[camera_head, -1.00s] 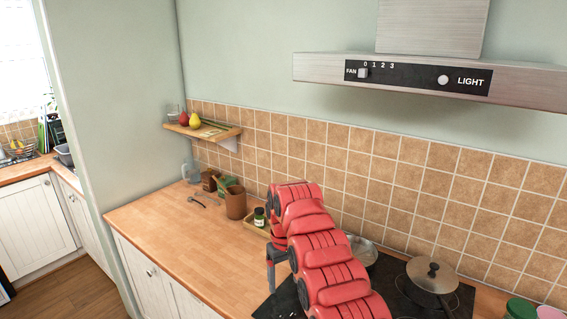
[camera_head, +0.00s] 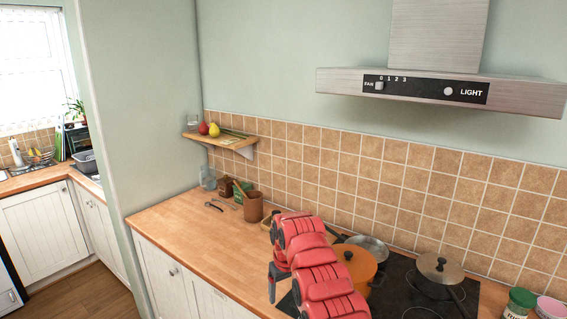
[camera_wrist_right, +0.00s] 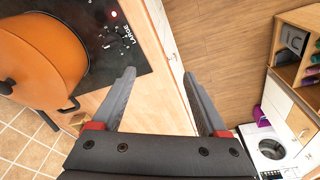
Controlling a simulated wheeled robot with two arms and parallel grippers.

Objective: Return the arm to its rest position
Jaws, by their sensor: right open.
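My right arm (camera_head: 318,272), red and segmented, rises from the bottom of the head view in front of the hob. My right gripper (camera_head: 277,282) shows as a dark part at its left, pointing down over the worktop edge, partly hidden by the arm. In the right wrist view my right gripper (camera_wrist_right: 159,78) has its two grey fingers wide apart with nothing between them. My left gripper is in neither view.
An orange pot (camera_head: 356,267) sits on the black hob (camera_head: 405,297), close beside my right arm; it also shows in the wrist view (camera_wrist_right: 45,62). A lidded pan (camera_head: 438,274) stands right of it. The wooden worktop (camera_head: 190,235) is mostly clear at left. An extractor hood (camera_head: 440,90) hangs above.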

